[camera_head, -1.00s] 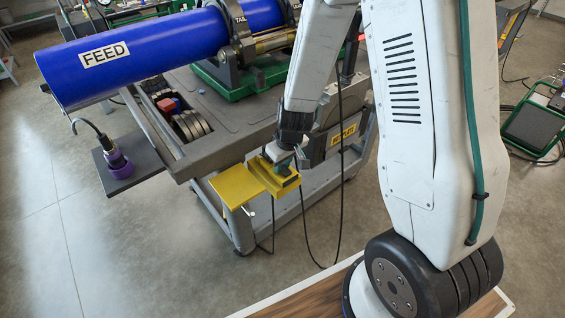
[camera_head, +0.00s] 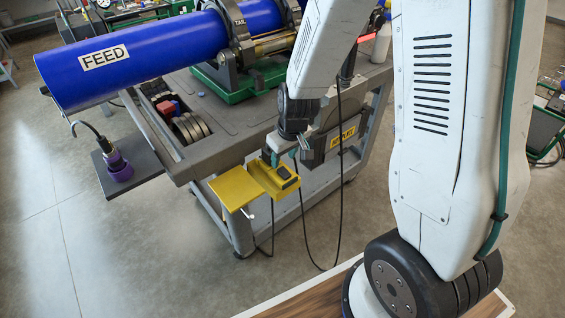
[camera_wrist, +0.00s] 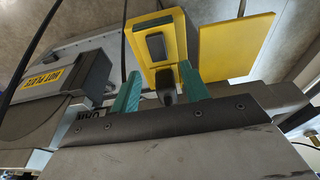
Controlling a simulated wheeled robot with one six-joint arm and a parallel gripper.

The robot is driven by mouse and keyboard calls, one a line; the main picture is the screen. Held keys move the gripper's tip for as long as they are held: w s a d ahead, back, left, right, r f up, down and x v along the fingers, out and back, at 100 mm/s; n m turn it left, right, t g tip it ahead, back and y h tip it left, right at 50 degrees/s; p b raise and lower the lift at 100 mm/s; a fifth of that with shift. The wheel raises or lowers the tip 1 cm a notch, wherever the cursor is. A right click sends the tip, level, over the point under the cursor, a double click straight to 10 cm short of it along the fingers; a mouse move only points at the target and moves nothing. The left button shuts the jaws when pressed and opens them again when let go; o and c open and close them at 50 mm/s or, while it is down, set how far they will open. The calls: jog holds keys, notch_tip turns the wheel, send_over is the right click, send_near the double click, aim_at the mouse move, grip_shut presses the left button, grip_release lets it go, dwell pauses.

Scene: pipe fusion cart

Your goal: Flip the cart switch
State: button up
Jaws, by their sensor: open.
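The cart switch is a dark rocker (camera_head: 289,182) set in a yellow box (camera_head: 263,177) on the cart's near side. In the wrist view, the rocker (camera_wrist: 157,46) shows clearly in the yellow box (camera_wrist: 175,23), but I cannot tell which way it is tipped. My gripper (camera_head: 284,158) is just above and behind the box in the head view. Its two teal fingers are apart and empty in the wrist view (camera_wrist: 159,72), with the rocker beyond them, roughly between the tips. I cannot tell whether a finger touches the box.
A flat yellow plate (camera_head: 237,188) sticks out beside the box. The grey cart (camera_head: 205,160) carries a blue pipe (camera_head: 140,55) marked FEED. A hot plate case (camera_wrist: 45,80) is left of the gripper in the wrist view. A black cable (camera_head: 302,225) hangs below.

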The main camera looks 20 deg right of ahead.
jog(key=shift+v, duration=1.5)
jog(key=s+r+m+g, duration=0.1)
jog(key=s+r+m, duration=0.1)
jog(key=s+r, duration=2)
jog(key=shift+s+d+m+h, duration=0.3)
jog(key=shift+s+m, duration=0.1)
jog(key=shift+s, duration=0.4)
